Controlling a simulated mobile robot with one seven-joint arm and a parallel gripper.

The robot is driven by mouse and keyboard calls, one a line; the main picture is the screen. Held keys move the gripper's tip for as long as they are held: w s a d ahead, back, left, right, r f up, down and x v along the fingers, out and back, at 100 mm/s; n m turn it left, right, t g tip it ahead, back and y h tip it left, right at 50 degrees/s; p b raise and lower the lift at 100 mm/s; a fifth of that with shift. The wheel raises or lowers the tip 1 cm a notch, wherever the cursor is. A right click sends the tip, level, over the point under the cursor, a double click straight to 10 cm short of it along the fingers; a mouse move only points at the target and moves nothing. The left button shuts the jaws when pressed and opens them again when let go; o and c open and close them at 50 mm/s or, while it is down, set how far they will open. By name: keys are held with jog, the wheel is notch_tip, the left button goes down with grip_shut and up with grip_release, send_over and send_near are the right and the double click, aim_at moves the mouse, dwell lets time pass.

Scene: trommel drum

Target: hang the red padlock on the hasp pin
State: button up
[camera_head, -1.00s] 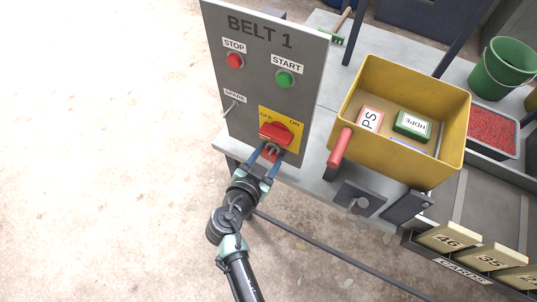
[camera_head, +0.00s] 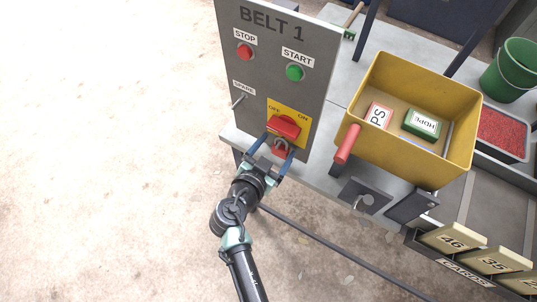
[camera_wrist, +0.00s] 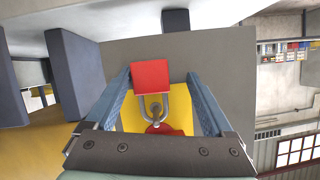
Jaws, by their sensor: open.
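The red padlock (camera_head: 279,153) is just below the red OFF/ON switch handle (camera_head: 284,127) on the grey BELT 1 panel (camera_head: 256,105), its grey shackle toward the handle. In the wrist view the padlock body (camera_wrist: 150,78) and shackle show in front of the yellow switch plate (camera_wrist: 180,116). A small grey part shows within the shackle loop, seemingly the hasp pin (camera_wrist: 156,109); I cannot tell for sure that the shackle is around it. My gripper (camera_head: 276,148) is open, its blue fingers on either side of the padlock, with gaps between them and its body.
Open floor lies left of the panel.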

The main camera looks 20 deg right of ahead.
jog(key=b+v, duration=0.2)
jog(key=v, duration=1.1)
jog(key=w+a+r+n+t+y, duration=0.1)
jog(key=w+r+n+t+y, duration=0.2)
jog(key=r, duration=0.7)
jog(key=w+a+r+t, duration=0.1)
jog(key=w+r+t, duration=0.2)
jog(key=w+r, duration=0.5)
jog(key=w+a+r+n+t+y, duration=0.2)
jog(key=r, duration=1)
jog(key=s+a+r+n+t+y, duration=0.1)
jog(key=s+r+t, duration=0.4)
jog(key=r, duration=0.9)
jog(key=s+a+r+n+t+y, duration=0.1)
jog(key=s+r+n+t+y, duration=0.3)
jog(key=r, duration=1)
jog(key=s+n+t, duration=0.1)
jog(key=s+n, duration=0.1)
jog(key=s, duration=0.1)
jog(key=shift+a+f, duration=0.1)
jog(key=shift+c, duration=0.2)
